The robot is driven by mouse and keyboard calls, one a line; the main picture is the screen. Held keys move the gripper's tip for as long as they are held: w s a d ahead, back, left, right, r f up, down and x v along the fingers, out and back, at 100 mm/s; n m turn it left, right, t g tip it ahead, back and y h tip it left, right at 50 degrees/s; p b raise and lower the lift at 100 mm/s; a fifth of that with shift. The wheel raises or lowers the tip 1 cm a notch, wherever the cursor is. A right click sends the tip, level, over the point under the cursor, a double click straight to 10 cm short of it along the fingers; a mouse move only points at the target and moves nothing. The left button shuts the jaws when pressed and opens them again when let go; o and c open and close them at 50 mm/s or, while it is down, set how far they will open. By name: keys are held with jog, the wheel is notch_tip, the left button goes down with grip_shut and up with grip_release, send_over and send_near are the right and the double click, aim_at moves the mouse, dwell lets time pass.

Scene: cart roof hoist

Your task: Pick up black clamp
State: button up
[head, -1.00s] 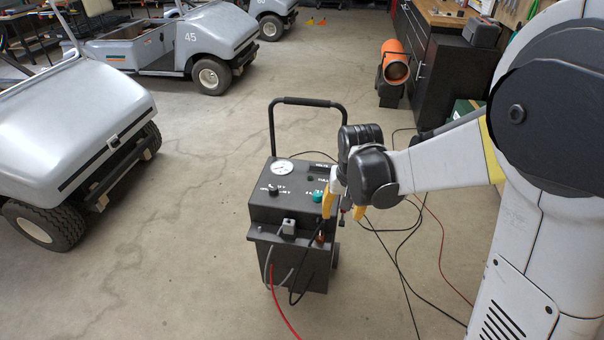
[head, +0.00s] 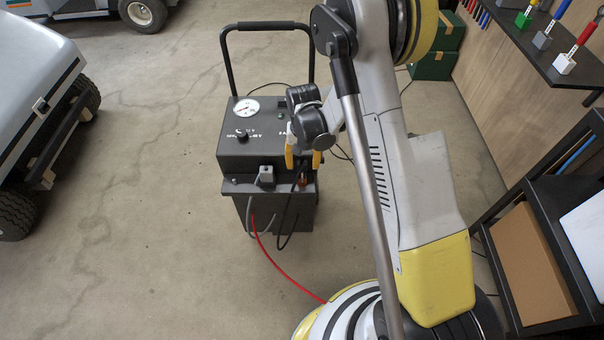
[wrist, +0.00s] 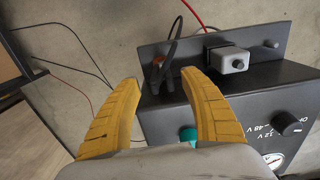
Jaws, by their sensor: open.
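The black clamp (wrist: 166,60) hangs at the bracket along the charger's front edge, with copper-coloured parts at its jaw and a black cable. In the head view the clamp (head: 303,181) shows just below my gripper (head: 303,161), partly hidden by it. In the wrist view my gripper (wrist: 159,78) is open. Its two yellow fingers stand to either side of the clamp, which shows between and just beyond the tips. I cannot tell whether they touch it. Nothing is held.
The dark wheeled charger (head: 240,150) has a gauge, knobs and a tall handle. A grey block (head: 266,176) sits on the same bracket, left of the clamp, near the red cable (head: 280,263). A cart (head: 30,90) stands left; a workbench (head: 540,230) stands right.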

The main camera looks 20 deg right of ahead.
aim_at(302, 171)
notch_tip(302, 171, down, 5)
jog(key=shift+w+a+r+b, duration=0.1)
jog(key=shift+r+b, duration=0.05)
jog(key=shift+b, duration=1.1)
jog(key=shift+r, duration=0.15)
grip_shut()
jog(key=shift+r, duration=0.1)
notch_tip(302, 171, up, 5)
jog(key=p, duration=0.3)
jog(key=s+d+r+p, duration=0.2)
jog(key=d+r, duration=0.1)
jog(key=d, duration=0.2)
jog(key=s+d+r+p, duration=0.2)
jog(key=d, duration=0.3)
jog(key=shift+s+d+r, duration=0.35)
jog(key=shift+s+r, duration=0.05)
